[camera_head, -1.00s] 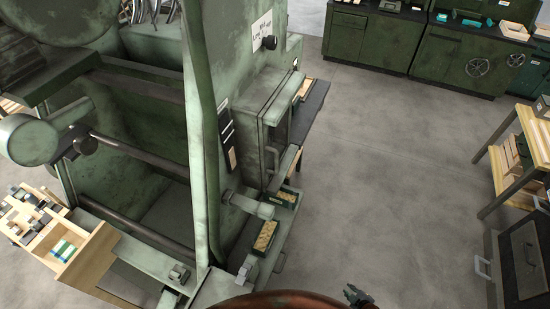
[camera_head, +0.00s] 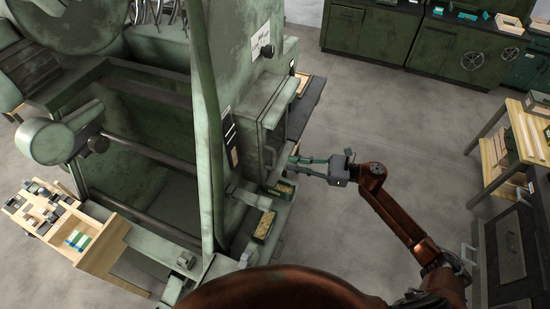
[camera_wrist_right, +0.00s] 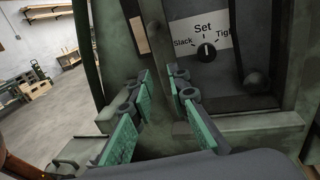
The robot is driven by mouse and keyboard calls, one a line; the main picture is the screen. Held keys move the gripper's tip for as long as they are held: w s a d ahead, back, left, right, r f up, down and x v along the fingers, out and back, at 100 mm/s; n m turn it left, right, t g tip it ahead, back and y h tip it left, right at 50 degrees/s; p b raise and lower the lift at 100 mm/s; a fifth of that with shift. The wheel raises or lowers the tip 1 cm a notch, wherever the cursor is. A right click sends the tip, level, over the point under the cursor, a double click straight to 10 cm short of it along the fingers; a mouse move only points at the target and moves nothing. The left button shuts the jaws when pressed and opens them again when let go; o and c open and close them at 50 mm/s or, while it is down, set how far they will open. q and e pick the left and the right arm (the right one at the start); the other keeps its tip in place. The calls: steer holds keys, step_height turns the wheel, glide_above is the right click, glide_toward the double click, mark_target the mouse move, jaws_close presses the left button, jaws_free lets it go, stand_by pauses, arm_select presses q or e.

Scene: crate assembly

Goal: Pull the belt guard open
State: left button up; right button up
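The belt guard appears to be the green box-like cover (camera_head: 272,112) on the right side of the large green machine, with a bar handle (camera_head: 270,157) low on its face. Whether the cover stands slightly ajar I cannot tell. My right gripper (camera_head: 296,160) reaches in from the right, just beside the cover's lower edge. In the right wrist view its green-padded fingers (camera_wrist_right: 160,88) are apart with nothing between them. Beyond them are a "Set" dial (camera_wrist_right: 207,52) marked "Slack" and "Tight", and a dark round knob (camera_wrist_right: 257,83). My left gripper is out of view.
Small bins (camera_head: 264,226) sit on the machine's ledge below the cover. A wooden parts tray (camera_head: 105,250) is at left. Green cabinets (camera_head: 368,38) stand at the back, a wooden shelf rack (camera_head: 495,150) at right. The grey floor between is clear.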

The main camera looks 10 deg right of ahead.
mark_target(275, 167)
steer(key=p+x, duration=0.1)
steer(key=x, duration=0.6)
steer(key=shift+w+a+p, duration=0.1)
steer(key=shift+a+p, duration=0.05)
steer(key=shift+p, duration=0.15)
steer(key=shift+c, duration=0.7)
jaws_close()
